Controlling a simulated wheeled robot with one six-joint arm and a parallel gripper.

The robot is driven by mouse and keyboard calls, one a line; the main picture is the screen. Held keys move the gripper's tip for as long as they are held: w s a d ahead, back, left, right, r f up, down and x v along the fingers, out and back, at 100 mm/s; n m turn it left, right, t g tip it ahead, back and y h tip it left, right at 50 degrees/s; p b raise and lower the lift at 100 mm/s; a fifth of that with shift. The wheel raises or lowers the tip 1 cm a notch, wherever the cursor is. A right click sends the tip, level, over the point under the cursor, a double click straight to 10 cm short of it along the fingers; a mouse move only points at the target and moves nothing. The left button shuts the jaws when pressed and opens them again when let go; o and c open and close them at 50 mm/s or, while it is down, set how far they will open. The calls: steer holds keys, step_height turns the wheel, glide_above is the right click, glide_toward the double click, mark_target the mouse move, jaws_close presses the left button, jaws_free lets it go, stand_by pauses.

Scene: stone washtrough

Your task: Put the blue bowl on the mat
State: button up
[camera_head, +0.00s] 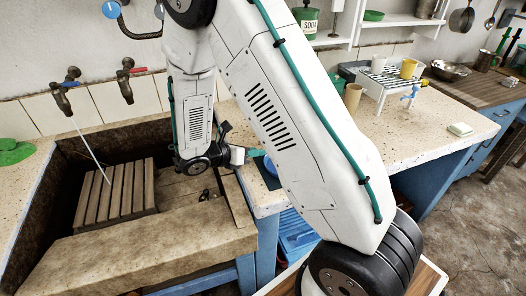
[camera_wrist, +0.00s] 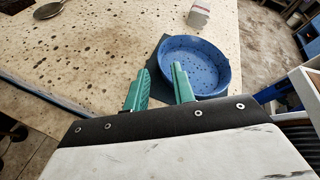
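My gripper (camera_wrist: 160,78) has two green fingers spread apart with a visible gap. The right finger overlaps the bowl's left side and the left finger is outside it; I cannot tell whether either touches. In the head view my arm hides most of the bowl; a blue part (camera_head: 269,168) shows beside the green finger (camera_head: 255,153).
A white block (camera_wrist: 200,12) is behind the bowl. The stone trough (camera_head: 130,250) with a wooden slatted rack (camera_head: 115,195) lies left. A white dish rack (camera_head: 385,78) with cups and a soap bar (camera_head: 460,129) stand on the counter at right. The counter's middle is clear.

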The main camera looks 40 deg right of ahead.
steer(key=v, duration=0.6)
steer(key=s+d+r+m+g+y, duration=0.25)
steer(key=s+r+m+y, duration=0.35)
steer(key=s+r+m, duration=0.8)
steer(key=s+a+r+m+t+y, duration=0.2)
steer(key=s+a+r+m+y, duration=0.1)
steer(key=s, duration=0.3)
steer(key=s+a+r+m+t+y, duration=0.2)
steer(key=s+a+r+m+y, duration=0.2)
steer(key=s+m, duration=0.1)
steer(key=shift+s+r+m, duration=0.2)
steer(key=shift+s+m, duration=0.1)
steer(key=shift+s, duration=0.1)
